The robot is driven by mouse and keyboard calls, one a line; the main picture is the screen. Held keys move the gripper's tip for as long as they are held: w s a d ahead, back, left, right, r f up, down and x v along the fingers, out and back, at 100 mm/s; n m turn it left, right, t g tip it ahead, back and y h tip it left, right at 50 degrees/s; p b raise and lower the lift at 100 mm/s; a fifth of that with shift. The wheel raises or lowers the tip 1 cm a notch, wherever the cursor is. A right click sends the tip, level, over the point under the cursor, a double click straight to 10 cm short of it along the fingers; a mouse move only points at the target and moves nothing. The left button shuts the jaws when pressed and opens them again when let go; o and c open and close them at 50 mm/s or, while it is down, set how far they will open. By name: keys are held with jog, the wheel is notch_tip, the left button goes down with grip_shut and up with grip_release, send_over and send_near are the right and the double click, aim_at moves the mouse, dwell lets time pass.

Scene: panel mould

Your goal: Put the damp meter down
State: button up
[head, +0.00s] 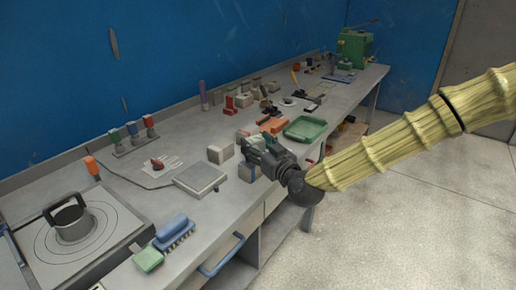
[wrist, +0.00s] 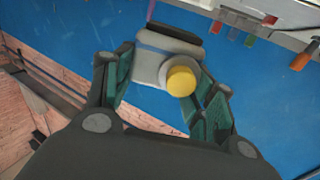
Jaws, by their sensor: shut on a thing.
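The damp meter (wrist: 150,68) is a light grey body with a dark end and a round yellow knob, seen in the wrist view between my fingers. My gripper (wrist: 160,85) is shut on it, with a green-padded finger on each side. In the head view my gripper (head: 247,146) is at the front part of the workbench (head: 220,205), over or beside a small blue block. The meter is mostly hidden there by my gripper, and I cannot tell its height above the bench.
A grey block (head: 220,153) and a flat grey scale (head: 200,179) stand left of my gripper. A green tray (head: 305,128) and an orange item (head: 272,125) are to its right. A blue brush (head: 174,232) lies nearer. Bare bench shows between the scale and the front edge.

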aim_at(258, 140)
jog(key=shift+w+d, duration=0.1)
jog(key=shift+w, duration=1.45)
jog(key=shift+w+f, duration=0.25)
jog(key=shift+f+p, duration=0.45)
jog(key=shift+f, duration=1.15)
jog(key=shift+f, duration=0.2)
jog(key=o, duration=1.4)
jog(key=shift+s+r, duration=0.1)
jog(key=shift+r, duration=0.1)
jog(key=b+v, duration=0.1)
jog(key=v, duration=1.1)
jog(key=shift+b, duration=0.3)
jog(key=shift+f, duration=0.15)
